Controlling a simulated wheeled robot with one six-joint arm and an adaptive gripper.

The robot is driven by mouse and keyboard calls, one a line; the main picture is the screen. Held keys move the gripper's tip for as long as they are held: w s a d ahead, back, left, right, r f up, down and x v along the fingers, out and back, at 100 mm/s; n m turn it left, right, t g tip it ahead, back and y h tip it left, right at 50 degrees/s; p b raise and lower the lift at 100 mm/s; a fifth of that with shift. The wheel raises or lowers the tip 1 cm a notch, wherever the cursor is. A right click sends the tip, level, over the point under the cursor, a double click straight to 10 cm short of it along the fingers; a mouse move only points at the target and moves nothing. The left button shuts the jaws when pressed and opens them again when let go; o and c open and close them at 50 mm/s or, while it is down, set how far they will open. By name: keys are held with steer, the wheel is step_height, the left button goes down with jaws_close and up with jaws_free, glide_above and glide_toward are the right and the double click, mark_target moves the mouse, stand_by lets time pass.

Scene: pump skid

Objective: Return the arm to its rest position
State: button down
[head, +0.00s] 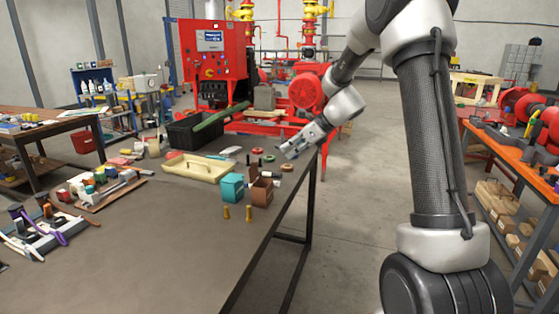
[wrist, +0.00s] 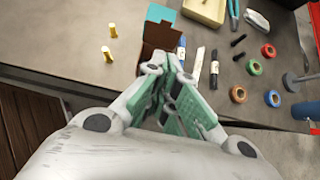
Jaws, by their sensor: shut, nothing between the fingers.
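My arm reaches from the right of the head view toward the table. My gripper (head: 287,153) is above the far right edge of the grey table (head: 150,245). In the wrist view, the green-padded fingers of my gripper (wrist: 178,90) are close together with nothing between them. Behind the fingertips in that view lies an open brown box (wrist: 160,36), with a teal box (wrist: 162,12) next to it. In the head view the brown box (head: 262,192) stands beside the teal box (head: 232,187). I cannot tell how high the gripper is above the table.
Two brass cylinders (head: 249,214) stand near the boxes. Several tape rolls (head: 257,151) and markers (wrist: 214,67) lie near the gripper. A cream case (head: 195,167) and a black crate (head: 195,130) are farther back. An orange bench (head: 510,150) is at right; open floor (head: 345,230) lies between.

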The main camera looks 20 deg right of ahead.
steer(key=s+d+f+n+g+h, duration=0.2)
steer(key=s+d+n+g, duration=0.2)
steer(key=s+n, duration=0.85)
steer(key=s+d+r+n+t+h, duration=0.1)
steer(key=s+r+n+h, duration=0.1)
steer(key=s, duration=0.7)
steer(key=s+d+r+n+t+h, duration=0.1)
steer(key=s+r+n, duration=0.3)
steer(key=s, duration=0.5)
steer(key=s+d+r+n+h, duration=0.2)
steer(key=s+r+n, duration=0.2)
steer(key=s+n, duration=0.2)
steer(key=shift+s+n+t+h, duration=0.3)
steer(key=shift+s+n+t, duration=0.1)
steer(key=shift+s, duration=1)
